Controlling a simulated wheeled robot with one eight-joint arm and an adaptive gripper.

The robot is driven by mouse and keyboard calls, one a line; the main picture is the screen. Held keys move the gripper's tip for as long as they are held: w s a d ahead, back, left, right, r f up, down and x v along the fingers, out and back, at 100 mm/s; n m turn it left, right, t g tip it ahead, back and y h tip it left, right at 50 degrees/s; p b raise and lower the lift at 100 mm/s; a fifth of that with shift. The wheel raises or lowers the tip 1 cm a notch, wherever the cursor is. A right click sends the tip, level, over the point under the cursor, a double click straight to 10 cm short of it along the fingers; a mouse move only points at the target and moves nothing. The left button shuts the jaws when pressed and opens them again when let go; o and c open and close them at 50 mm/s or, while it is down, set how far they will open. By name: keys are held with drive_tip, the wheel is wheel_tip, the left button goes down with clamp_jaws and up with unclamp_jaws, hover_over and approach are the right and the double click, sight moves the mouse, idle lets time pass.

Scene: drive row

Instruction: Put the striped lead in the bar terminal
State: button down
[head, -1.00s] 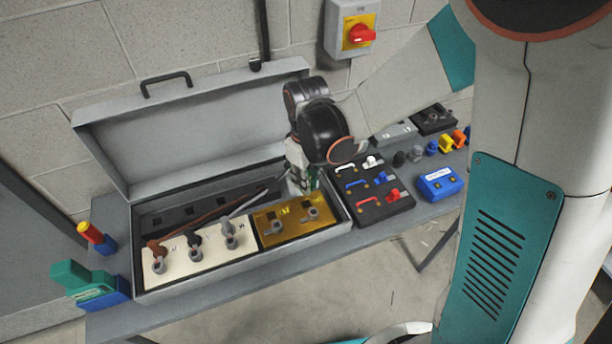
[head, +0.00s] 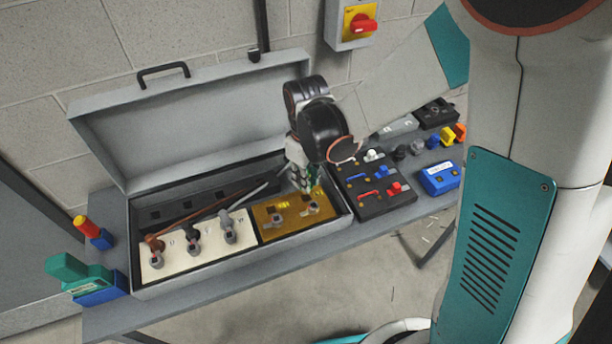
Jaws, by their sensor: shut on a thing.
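An open grey metal box (head: 225,270) stands on the bench with its lid up. At its right end is a brass bar plate (head: 268,229) with two grey screw terminals, the left one (head: 278,220) and the right one (head: 311,208). My gripper (head: 307,186) is low over the box, at the back edge of the brass plate near the right terminal. It is shut on a green and yellow piece, the striped lead (head: 314,191), mostly hidden by the fingers. I cannot tell whether the lead touches the terminal.
A cream block (head: 203,258) left of the brass plate holds brown, black and grey leads in its terminals. A black switch panel (head: 385,208) and a blue meter (head: 440,179) stand right of the box. A green tool (head: 75,273) and a red-yellow screwdriver (head: 90,229) are at the left.

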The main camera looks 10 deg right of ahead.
drive_tip(key=shift+f+b, duration=1.2)
drive_tip(key=shift+f, duration=0.15)
drive_tip(key=shift+f+b, duration=0.3)
drive_tip(key=shift+f, duration=0.05)
drive_tip(key=shift+f+b, duration=1)
drive_tip(key=shift+f, duration=0.05)
drive_tip(key=c, duration=1.4)
unclamp_jaws()
drive_tip(key=shift+c, duration=0.2)
drive_tip(key=shift+r, duration=0.15)
wheel_tip(320, 180, up, 7)
drive_tip(key=shift+r, duration=0.15)
